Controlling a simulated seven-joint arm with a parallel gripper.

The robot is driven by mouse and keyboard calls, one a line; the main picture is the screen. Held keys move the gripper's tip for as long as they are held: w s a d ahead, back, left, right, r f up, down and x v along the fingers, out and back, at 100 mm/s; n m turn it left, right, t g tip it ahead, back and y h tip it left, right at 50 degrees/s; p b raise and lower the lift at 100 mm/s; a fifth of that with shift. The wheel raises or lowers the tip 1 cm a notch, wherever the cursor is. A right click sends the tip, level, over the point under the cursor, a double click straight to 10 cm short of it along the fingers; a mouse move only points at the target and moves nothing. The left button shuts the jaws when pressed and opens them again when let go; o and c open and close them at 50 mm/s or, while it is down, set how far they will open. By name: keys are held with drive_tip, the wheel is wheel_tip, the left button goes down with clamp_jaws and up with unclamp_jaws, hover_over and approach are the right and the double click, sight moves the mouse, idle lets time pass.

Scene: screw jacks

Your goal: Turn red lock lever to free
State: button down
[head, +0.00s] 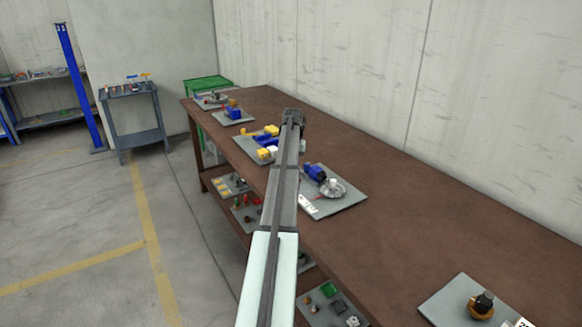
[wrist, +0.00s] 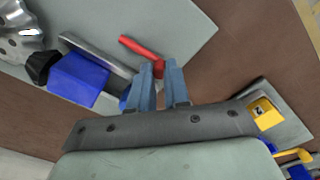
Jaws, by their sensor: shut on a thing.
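The red lock lever (wrist: 142,48) shows in the wrist view as a slim red bar on a grey plate (wrist: 185,30). My gripper (wrist: 161,69) is shut on the lever's near end, with the two blue-grey fingers on either side of it. A blue block (wrist: 79,80), a black knob (wrist: 43,67) and a grey bar (wrist: 98,55) lie left of the lever. A silver round part (wrist: 20,35) is at the far left.
A plate with yellow and blue parts (head: 268,154) lies farther along the brown bench (head: 400,200); its yellow part (wrist: 267,114) shows near my gripper. A plate with a dark knob and orange base (head: 481,305) is at the near right. Bare bench lies between.

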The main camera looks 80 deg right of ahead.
drive_tip(key=shift+s+d+m, duration=0.1)
drive_tip(key=shift+d+m, duration=0.05)
drive_tip(key=shift+m, duration=0.15)
drive_tip(key=c, duration=1.1)
unclamp_jaws()
wheel_tip(320, 180, up, 14)
drive_tip(key=shift+f, duration=0.1)
idle(0.3)
